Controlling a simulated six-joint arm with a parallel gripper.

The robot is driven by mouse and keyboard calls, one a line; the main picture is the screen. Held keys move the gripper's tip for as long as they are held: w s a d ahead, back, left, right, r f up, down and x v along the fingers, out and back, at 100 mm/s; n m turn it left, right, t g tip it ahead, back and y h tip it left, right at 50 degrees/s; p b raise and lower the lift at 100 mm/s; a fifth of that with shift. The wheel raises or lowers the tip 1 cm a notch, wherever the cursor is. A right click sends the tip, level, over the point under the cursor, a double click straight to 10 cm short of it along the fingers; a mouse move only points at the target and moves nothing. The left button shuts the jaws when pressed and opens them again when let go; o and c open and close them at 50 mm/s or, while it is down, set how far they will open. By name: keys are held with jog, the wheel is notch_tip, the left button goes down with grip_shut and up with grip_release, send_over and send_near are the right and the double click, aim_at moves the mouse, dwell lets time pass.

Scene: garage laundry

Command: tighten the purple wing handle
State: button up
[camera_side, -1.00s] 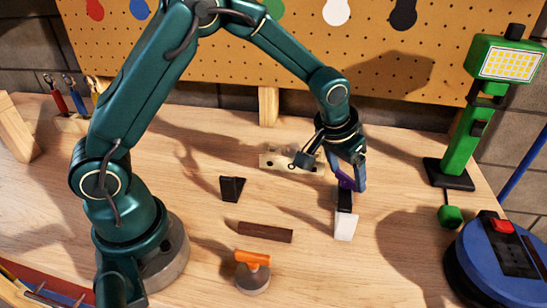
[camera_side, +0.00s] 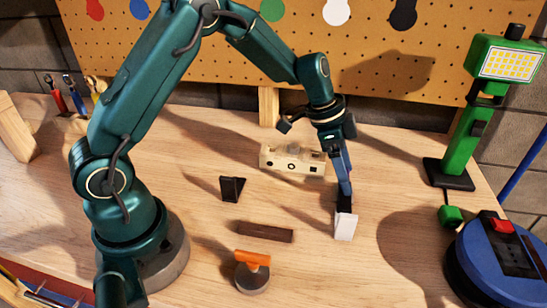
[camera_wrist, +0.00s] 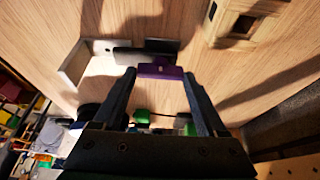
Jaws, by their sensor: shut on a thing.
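The purple wing handle (camera_wrist: 160,71) shows in the wrist view, between the tips of my gripper (camera_wrist: 160,75), with one finger at each end of it. My gripper is shut on it. Behind the handle is a dark block (camera_wrist: 130,56) next to a white plate (camera_wrist: 72,66). In the side view my gripper (camera_side: 345,190) points down at this fixture, a white plate (camera_side: 345,226) with a dark part above it. The purple handle is hidden behind my fingers in the side view.
A cream block with holes (camera_side: 291,159) lies behind and left of my gripper. A black wedge (camera_side: 232,189), a brown bar (camera_side: 265,232) and an orange-handled knob (camera_side: 252,268) stand to the left. A green lamp (camera_side: 458,130) and blue reel (camera_side: 500,265) stand right.

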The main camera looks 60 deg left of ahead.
jog(key=shift+w+r+m, duration=0.15)
jog(key=shift+r+m, duration=0.05)
jog(key=shift+m, duration=0.5)
jog(key=shift+h, duration=0.3)
jog(key=o, duration=1.1)
jog(key=shift+o, duration=1)
jog(key=v, duration=0.5)
